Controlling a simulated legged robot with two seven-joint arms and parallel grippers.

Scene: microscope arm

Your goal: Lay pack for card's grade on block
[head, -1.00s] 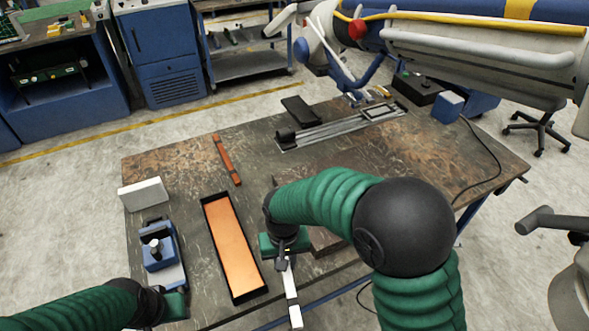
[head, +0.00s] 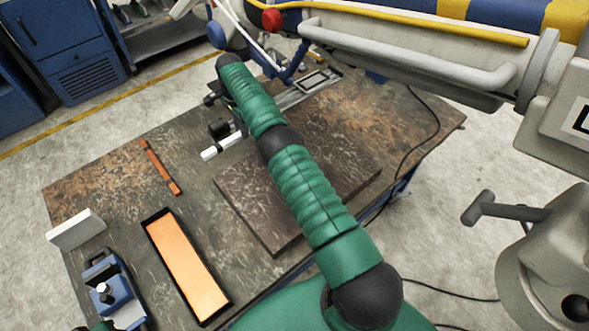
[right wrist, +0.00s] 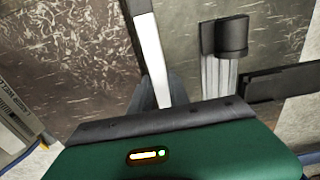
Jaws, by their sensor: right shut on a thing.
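My right gripper (head: 238,126) is shut on a long white bar (head: 222,147), near the back of the table. My arm hides most of the gripper in the head view. In the right wrist view, the white bar (right wrist: 150,50) runs away from the gripper (right wrist: 162,100), above the dark tabletop. A flat dark brown slab (head: 255,205), possibly the block, lies under my right arm, with nothing seen on its bare part. A white card-like patch (head: 583,118) shows on the machine at right.
A black-rimmed orange tray (head: 150,232), a reddish-brown strip (head: 160,168), a pale box (head: 76,230) and a blue device (head: 112,292) occupy the left. A silver rail fixture (head: 290,97) stands at the back, its black end (right wrist: 231,36) near the bar. The grey microscope arm (head: 420,55) hangs overhead.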

